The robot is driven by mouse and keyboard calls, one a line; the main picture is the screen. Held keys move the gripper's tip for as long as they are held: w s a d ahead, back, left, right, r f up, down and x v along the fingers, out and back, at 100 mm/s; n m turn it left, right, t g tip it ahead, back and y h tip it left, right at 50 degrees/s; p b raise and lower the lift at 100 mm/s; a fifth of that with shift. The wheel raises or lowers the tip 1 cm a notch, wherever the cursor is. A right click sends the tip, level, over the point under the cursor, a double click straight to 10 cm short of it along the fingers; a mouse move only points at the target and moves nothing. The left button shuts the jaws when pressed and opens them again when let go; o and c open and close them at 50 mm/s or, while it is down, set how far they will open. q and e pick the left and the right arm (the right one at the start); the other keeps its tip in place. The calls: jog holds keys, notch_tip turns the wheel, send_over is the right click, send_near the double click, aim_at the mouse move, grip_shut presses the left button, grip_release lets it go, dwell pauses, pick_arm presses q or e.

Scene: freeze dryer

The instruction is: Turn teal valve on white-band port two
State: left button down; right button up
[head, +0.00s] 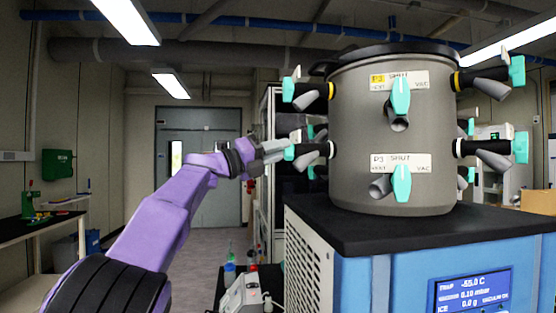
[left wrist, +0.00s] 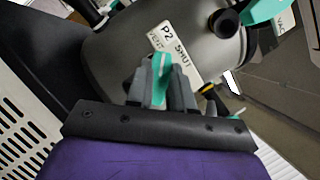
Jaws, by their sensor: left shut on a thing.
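The grey drum (head: 385,130) of the freeze dryer carries black ports with teal valves. The left-side lower port has a white band (head: 332,149), and its teal valve (head: 289,153) is at my left gripper (head: 279,149). In the left wrist view this teal valve (left wrist: 160,78) sits between the two grey fingers, which are shut on it. A label (left wrist: 173,52) beyond it reads P2 SHUT. The fingers hide part of the valve and its port. My right gripper is not in view.
A yellow-band port (head: 331,91) with a teal valve sits just above. P3 valves (head: 401,183) face the front, and more ports are on the right. The drum stands on a black top (head: 430,230) over a blue cabinet with a display (head: 472,290).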

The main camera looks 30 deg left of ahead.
pick_arm(q)
jog(key=shift+w+a+m+g+h, duration=0.1)
jog(key=shift+m+g+h, duration=0.6)
jog(key=shift+m, duration=1.45)
jog(key=shift+s+d+m+g+h, duration=0.1)
jog(key=shift+m+g+h, duration=0.2)
jog(key=shift+m+h, duration=1.3)
jog(key=shift+w+a+m+g+h, duration=0.1)
jog(key=shift+m+g+h, duration=0.35)
jog(key=shift+m, duration=2.2)
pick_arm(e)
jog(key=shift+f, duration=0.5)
pick_arm(q)
jog(key=shift+g, duration=0.25)
jog(key=c, duration=1)
grip_release()
jog(key=b+v, duration=0.6)
jog(key=v, duration=0.4)
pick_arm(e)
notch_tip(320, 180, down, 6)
